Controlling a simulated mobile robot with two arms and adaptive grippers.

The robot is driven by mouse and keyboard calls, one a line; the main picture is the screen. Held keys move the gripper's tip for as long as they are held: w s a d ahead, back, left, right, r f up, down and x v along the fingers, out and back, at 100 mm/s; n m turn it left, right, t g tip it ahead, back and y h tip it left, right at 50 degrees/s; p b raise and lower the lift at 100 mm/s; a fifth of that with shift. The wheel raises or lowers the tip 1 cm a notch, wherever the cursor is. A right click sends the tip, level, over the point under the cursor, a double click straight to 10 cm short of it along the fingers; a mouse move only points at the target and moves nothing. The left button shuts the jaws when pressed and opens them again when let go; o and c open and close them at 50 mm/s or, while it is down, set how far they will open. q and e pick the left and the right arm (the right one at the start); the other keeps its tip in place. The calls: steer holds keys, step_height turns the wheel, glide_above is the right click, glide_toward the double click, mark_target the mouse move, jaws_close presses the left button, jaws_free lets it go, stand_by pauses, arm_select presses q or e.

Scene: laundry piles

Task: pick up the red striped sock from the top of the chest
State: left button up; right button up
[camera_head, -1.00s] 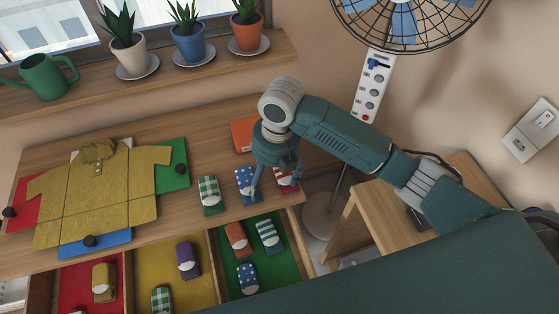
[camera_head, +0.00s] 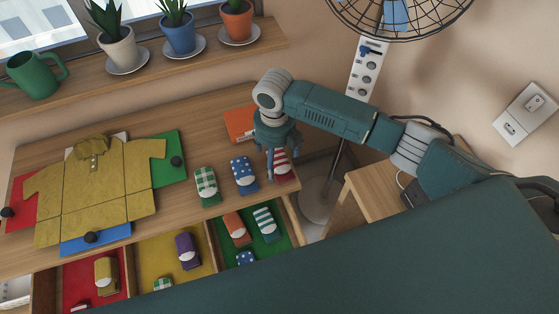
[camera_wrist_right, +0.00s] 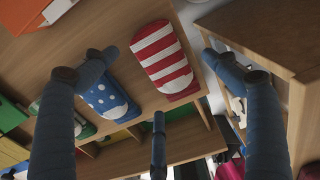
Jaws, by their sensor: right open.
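The red striped sock (camera_head: 281,168) is folded on the right end of the wooden chest top (camera_head: 220,118), near its front corner. My right gripper (camera_head: 279,157) is above it and partly hides it in the head view. In the right wrist view the sock (camera_wrist_right: 165,62) lies in the space between the spread fingers of my right gripper (camera_wrist_right: 157,78), which is open and empty. I cannot tell whether a finger touches it. My left gripper is not in view.
A blue dotted sock (camera_head: 244,174) lies close to the left, then a green checked sock (camera_head: 206,186). An orange box (camera_head: 239,123) lies behind. A yellow shirt (camera_head: 95,190) covers the left side. The open drawer in front holds several socks in coloured compartments (camera_head: 205,242).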

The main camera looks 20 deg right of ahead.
steer(key=shift+f, duration=0.9)
steer(key=c, duration=1)
steer(key=shift+r, duration=0.15)
